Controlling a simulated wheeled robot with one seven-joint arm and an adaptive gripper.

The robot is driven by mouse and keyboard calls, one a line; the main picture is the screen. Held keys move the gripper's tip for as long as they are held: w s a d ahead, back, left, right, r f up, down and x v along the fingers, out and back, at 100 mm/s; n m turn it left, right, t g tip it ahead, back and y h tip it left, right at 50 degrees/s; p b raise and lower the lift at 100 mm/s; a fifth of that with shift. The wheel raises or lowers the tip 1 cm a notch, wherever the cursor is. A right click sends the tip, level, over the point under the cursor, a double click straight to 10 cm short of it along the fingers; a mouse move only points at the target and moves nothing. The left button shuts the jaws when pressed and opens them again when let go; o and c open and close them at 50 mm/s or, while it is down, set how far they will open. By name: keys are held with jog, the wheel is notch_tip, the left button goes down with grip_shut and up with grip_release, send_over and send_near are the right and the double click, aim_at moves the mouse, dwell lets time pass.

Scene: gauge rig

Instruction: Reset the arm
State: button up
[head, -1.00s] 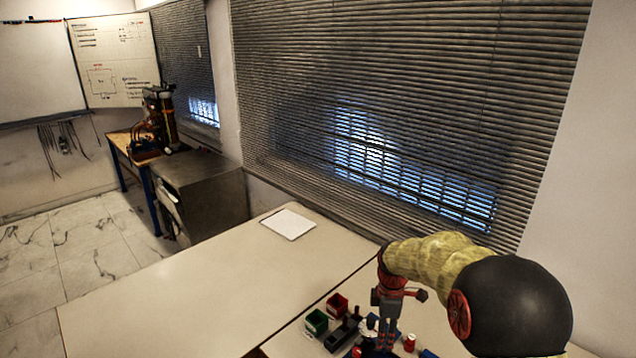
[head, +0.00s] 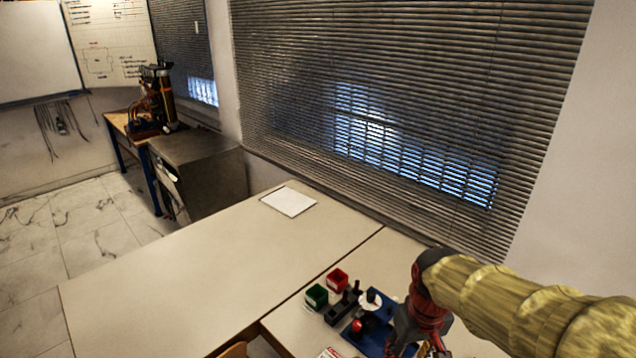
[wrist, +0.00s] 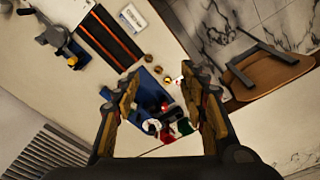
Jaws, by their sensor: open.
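My gripper (wrist: 162,80) is open and empty in the wrist view, its two fingers spread on either side of a blue gauge rig (wrist: 150,105) that lies below. In the head view my gripper (head: 428,340) hangs at the lower right over the bench, beside the blue rig (head: 372,322), and partly hides it. A red knob (head: 357,326) shows on the rig. My yellow-sleeved arm reaches in from the right edge. I cannot tell the height of the gripper above the bench.
A green bin (head: 316,296) and a red bin (head: 337,279) stand left of the rig. A white sheet (head: 289,201) lies near the blinds. The long table's middle (head: 200,265) is clear. The wrist view shows a brown chair (wrist: 268,75) and a dark-striped panel (wrist: 108,38).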

jog(key=s+r+m+t+b, duration=0.1)
jog(key=s+r+t+b, duration=0.3)
jog(key=s, duration=0.7)
jog(key=shift+s+d+r+m+t+b, duration=0.2)
jog(key=shift+r+m+t+b, duration=0.1)
jog(key=shift+r+m+b, duration=0.15)
